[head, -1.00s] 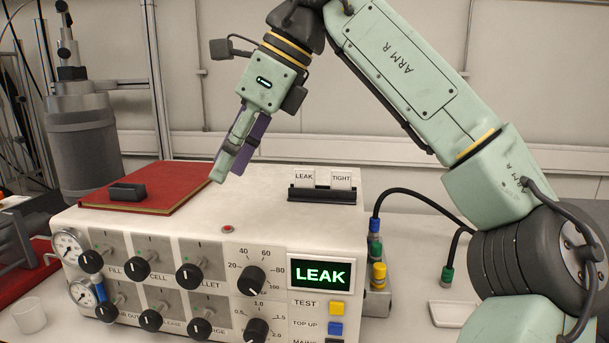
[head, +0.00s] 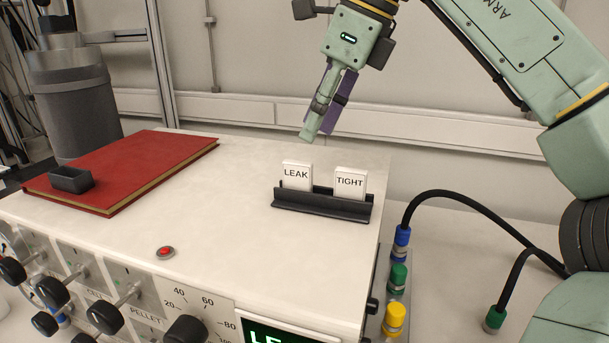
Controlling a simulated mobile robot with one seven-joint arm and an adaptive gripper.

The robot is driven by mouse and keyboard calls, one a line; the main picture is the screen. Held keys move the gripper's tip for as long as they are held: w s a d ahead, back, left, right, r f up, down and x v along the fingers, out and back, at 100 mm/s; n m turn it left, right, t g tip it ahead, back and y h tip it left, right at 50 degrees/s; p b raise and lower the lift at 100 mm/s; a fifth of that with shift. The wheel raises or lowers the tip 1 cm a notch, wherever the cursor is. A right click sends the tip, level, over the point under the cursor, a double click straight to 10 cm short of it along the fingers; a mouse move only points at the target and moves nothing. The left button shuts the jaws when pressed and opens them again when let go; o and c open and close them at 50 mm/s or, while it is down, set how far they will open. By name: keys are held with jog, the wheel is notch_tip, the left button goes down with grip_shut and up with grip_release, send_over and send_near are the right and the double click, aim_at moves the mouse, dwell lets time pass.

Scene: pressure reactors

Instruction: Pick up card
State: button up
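Two white cards stand upright in a black holder (head: 320,205) on top of the white instrument box. The left card (head: 296,174) reads LEAK and the right card (head: 350,182) reads TIGHT. My gripper (head: 312,132) hangs above and behind the holder, pointing down and a little left, apart from both cards. Its green finger and a purple part beside it are seen from the side, so the gap between the fingers does not show. I see nothing held in it.
A red button (head: 165,252) is near the front edge. Colored connectors (head: 398,280) and black cables stand at the right. The box top around the holder is clear.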

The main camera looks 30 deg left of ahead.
aim_at(298, 162)
jog(key=shift+x, duration=1.15)
jog(key=p+x, duration=0.1)
jog(key=x, duration=0.4)
jog(key=shift+s+a+f, duration=0.15)
jog(key=shift+f, duration=0.15)
grip_shut()
